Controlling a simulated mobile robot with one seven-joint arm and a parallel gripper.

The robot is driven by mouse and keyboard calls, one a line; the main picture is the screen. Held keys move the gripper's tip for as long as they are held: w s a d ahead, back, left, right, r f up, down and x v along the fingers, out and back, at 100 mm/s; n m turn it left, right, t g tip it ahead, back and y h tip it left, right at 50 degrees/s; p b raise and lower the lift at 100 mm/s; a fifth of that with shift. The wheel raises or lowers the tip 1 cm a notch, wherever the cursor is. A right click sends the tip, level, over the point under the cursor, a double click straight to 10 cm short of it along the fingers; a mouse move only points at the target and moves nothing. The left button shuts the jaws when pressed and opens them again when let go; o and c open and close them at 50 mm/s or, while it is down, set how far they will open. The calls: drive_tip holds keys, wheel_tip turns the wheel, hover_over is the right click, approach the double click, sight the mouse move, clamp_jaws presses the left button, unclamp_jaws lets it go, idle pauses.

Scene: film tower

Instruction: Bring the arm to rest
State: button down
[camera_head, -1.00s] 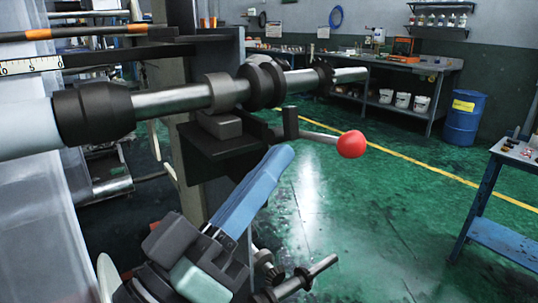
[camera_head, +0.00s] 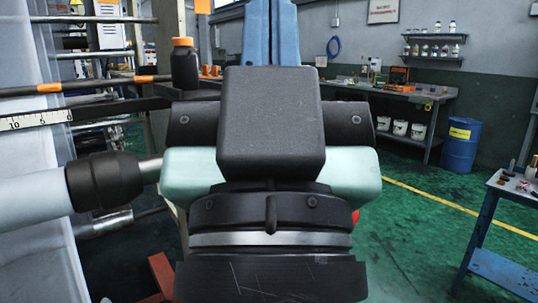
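My gripper (camera_head: 271,32) is raised in the middle of the head view, close to the camera, its blue fingers pointing up. The fingers lie together with no clear gap and nothing shows between them. Their tips reach the top edge of the picture. My dark wrist and the pale green gripper body hide much of the machine behind. A sliver of the red knob (camera_head: 356,216) shows at the right of my wrist.
A pale roll (camera_head: 30,203) with a black collar (camera_head: 104,181) lies at the left, its shaft running behind my gripper. A black bottle with an orange cap (camera_head: 184,65) stands behind. A blue-legged table (camera_head: 478,232) is at the right. Green floor (camera_head: 425,225) between is clear.

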wheel_tip(320, 180, up, 24)
drive_tip(key=p, duration=2.1)
drive_tip(key=shift+f, duration=0.2)
drive_tip(key=shift+a, duration=0.15)
